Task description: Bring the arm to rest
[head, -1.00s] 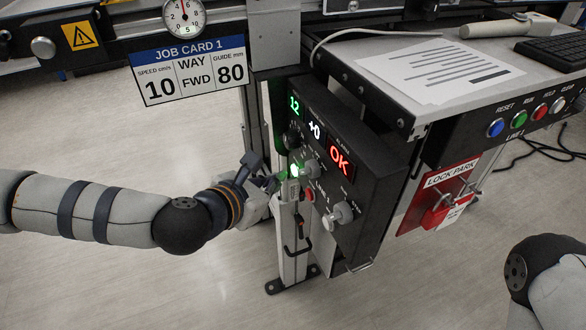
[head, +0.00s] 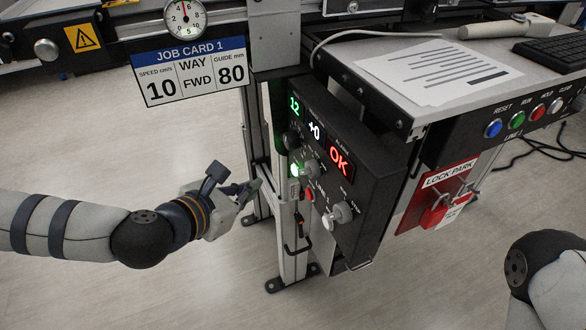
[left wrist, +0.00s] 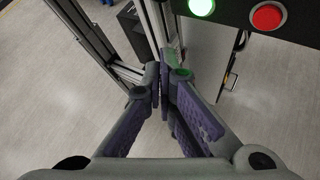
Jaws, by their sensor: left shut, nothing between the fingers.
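My left gripper (head: 254,189) is shut and empty in the head view, at the end of my arm from the left. It is apart from the black control box (head: 355,178), to the left of its lit green button (head: 295,170). In the left wrist view the fingers of my left gripper (left wrist: 163,78) meet with nothing between them. The green button (left wrist: 201,6) and a red button (left wrist: 268,17) show ahead at the upper right there. My right gripper is out of view; only part of my right arm shows at the lower right.
A job card (head: 190,72) hangs above my left arm. A desk with a paper (head: 440,70) and a red lock board (head: 440,200) is at right. The floor at lower left is clear.

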